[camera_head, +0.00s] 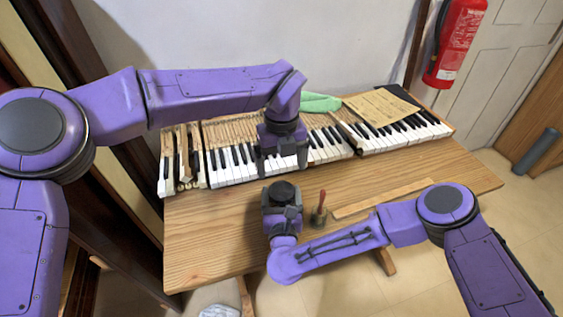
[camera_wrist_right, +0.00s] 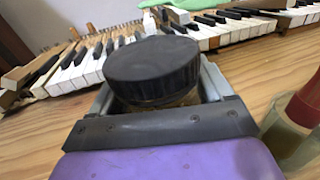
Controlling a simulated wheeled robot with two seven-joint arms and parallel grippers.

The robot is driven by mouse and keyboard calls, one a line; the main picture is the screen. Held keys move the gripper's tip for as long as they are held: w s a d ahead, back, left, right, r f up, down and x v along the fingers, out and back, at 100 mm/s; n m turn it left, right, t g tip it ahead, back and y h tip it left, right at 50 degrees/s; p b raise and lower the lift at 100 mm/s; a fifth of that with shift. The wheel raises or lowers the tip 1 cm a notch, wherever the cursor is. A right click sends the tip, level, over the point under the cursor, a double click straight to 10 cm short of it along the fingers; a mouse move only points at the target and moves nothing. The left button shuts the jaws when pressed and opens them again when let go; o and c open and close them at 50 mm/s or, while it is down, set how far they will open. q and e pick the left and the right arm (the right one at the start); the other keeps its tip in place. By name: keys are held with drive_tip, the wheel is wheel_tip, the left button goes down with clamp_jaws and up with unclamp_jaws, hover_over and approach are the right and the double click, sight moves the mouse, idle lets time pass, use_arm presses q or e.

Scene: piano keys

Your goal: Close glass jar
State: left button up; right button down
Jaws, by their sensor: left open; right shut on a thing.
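A black round lid (camera_head: 283,190) sits on top of the glass jar, over my right gripper (camera_head: 282,208). In the right wrist view the lid (camera_wrist_right: 152,70) covers the mouth of the jar (camera_wrist_right: 165,99), whose brownish glass shows as a narrow strip below it. I cannot tell how tightly the lid sits. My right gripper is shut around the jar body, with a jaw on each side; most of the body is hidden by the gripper. My left gripper (camera_head: 283,165) is open, points down and is empty, just behind the lid in the head view.
A small glass with a red-handled tool (camera_head: 320,209) stands right of the jar. Piano keys (camera_head: 232,165) line the back of the wooden table (camera_head: 205,235). A wooden strip (camera_head: 385,199) lies at right. A green cloth (camera_head: 320,102) and paper (camera_head: 382,106) lie behind. The left tabletop is clear.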

sight(282, 190)
use_arm(q)
drive_tip(key=shift+f, duration=4)
drive_tip(key=c, duration=1.1)
drive_tip(key=m, duration=0.6)
drive_tip(key=shift+m, duration=0.3)
drive_tip(key=m, duration=0.5)
drive_tip(key=o, duration=1.3)
drive_tip(key=shift+c, duration=0.2)
wheel_tip(282, 190, up, 12)
